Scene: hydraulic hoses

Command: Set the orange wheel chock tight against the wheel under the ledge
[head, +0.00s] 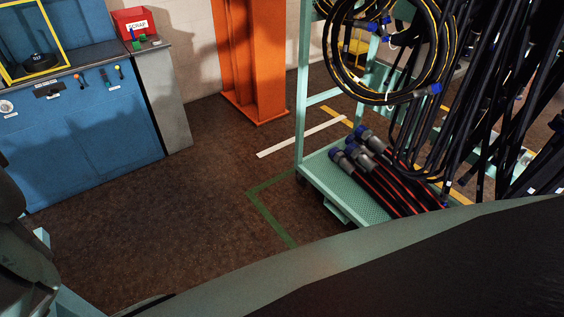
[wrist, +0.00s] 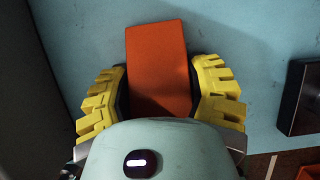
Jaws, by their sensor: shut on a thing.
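In the wrist view my gripper (wrist: 162,80) is shut, its yellow ribbed fingers on either side of the orange wheel chock (wrist: 158,48). The chock shows as a flat orange face reaching past the fingertips, in front of a pale blue surface. I cannot tell whether it touches that surface. In the head view a green hose rack (head: 314,172) has a low ledge at the right. My gripper and the chock do not show in the head view.
Thick hoses (head: 385,185) lie on the ledge, and coiled hoses (head: 388,50) hang above. An orange post (head: 247,60) and a blue workbench (head: 80,140) stand behind open floor (head: 190,215). A dark box (wrist: 300,97) is at the wrist view's right.

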